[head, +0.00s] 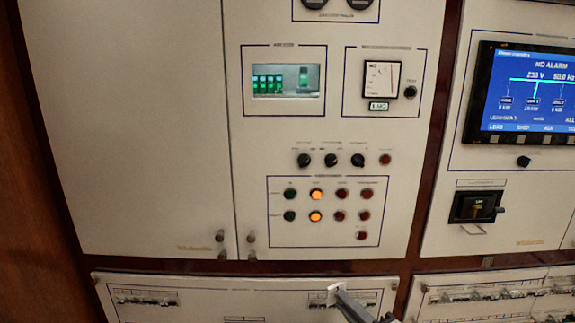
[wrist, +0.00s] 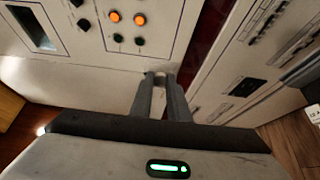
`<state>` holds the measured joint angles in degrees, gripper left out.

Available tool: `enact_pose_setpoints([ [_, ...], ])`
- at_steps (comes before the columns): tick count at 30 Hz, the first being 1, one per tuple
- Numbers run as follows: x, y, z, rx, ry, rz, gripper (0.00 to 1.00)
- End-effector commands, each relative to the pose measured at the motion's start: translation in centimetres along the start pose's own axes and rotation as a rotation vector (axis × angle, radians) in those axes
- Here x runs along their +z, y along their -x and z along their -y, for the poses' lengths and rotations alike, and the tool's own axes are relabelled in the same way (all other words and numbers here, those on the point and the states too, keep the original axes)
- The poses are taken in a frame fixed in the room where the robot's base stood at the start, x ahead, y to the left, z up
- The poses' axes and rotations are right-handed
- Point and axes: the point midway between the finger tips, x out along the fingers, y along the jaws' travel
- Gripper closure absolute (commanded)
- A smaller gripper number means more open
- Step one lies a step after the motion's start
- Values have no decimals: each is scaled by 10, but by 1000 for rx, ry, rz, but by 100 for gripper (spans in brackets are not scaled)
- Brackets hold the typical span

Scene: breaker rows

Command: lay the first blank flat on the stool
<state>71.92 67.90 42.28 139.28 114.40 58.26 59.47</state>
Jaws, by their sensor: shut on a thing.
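My gripper (head: 338,293) reaches up from the bottom edge in the head view, in front of the lower breaker panel. Its fingers are shut on a small whitish piece, seemingly the first blank (head: 333,287). In the wrist view my gripper (wrist: 160,76) shows two dark fingers close together, with the panel face beyond the tips. The piece is small and mostly hidden between the fingers there. I cannot tell whether it touches the panel. I cannot make out the stool in either view.
The lower panel (head: 215,292) has breaker rows, with another breaker panel (head: 490,296) to its right. Above is a cabinet with knobs and lit orange lamps (head: 316,216). A screen (head: 530,92) is at upper right. An orange-brown surface (wrist: 9,106) shows at left in the wrist view.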

Motion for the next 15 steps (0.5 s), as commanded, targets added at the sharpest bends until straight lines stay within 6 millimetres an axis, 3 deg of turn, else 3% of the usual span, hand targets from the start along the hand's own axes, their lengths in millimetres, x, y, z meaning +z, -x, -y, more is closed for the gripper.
enact_pose_setpoints([
  [1, 0, 0, 32, 0, -1, 1, 100],
  [15, 0, 0, 214, 0, 0, 0, 100],
])
